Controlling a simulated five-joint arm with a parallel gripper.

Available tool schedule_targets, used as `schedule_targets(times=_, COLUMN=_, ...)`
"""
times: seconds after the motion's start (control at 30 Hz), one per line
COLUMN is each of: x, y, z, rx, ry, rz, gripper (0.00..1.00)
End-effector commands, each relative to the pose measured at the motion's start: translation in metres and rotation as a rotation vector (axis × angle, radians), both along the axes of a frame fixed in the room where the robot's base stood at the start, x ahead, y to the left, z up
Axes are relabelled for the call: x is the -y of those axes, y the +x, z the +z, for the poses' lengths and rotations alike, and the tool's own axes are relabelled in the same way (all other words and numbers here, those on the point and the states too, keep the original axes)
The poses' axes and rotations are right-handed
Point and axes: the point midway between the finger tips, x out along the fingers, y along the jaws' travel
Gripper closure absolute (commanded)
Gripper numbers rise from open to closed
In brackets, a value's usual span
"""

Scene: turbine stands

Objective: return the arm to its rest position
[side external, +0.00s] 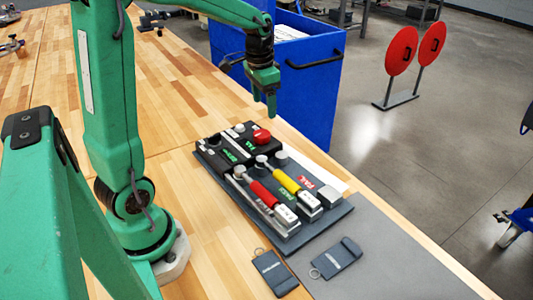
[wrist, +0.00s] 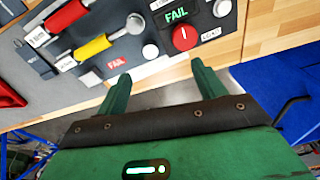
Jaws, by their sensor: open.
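My green gripper (side external: 264,101) hangs above the far edge of the wooden workbench (side external: 205,255), fingers pointing down. It is raised above and beyond the dark panel (side external: 338,217) and touches nothing. In the wrist view my gripper (wrist: 158,75) shows two green fingers spread apart with nothing between them. The area under the fingers is the bench edge and a pale strip.
The panel holds a red-handled tool (side external: 262,193), a yellow-handled tool (side external: 287,182) and a box with a red knob (side external: 262,136). Dark tags (side external: 273,273) lie in front. A blue bin (side external: 310,95) stands beyond the bench. Red discs (side external: 402,50) stand on the floor.

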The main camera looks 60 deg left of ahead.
Motion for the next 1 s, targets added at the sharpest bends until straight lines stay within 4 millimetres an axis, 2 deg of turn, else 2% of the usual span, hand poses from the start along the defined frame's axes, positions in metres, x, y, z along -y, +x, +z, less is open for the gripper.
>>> schedule_targets(times=0.2, x=0.035, y=-0.027, z=0.027, rx=0.077, ry=0.011, rz=0.013, gripper=0.3)
schedule_targets(times=0.5, x=0.076, y=-0.069, z=0.049, rx=0.18, ry=0.007, rz=0.036, gripper=0.3)
schedule_targets(times=0.73, x=0.101, y=-0.103, z=0.055, rx=0.261, ry=-0.009, rz=0.053, gripper=0.3)
schedule_targets(times=1.0, x=0.123, y=-0.14, z=0.054, rx=0.346, ry=-0.041, rz=0.072, gripper=0.3)
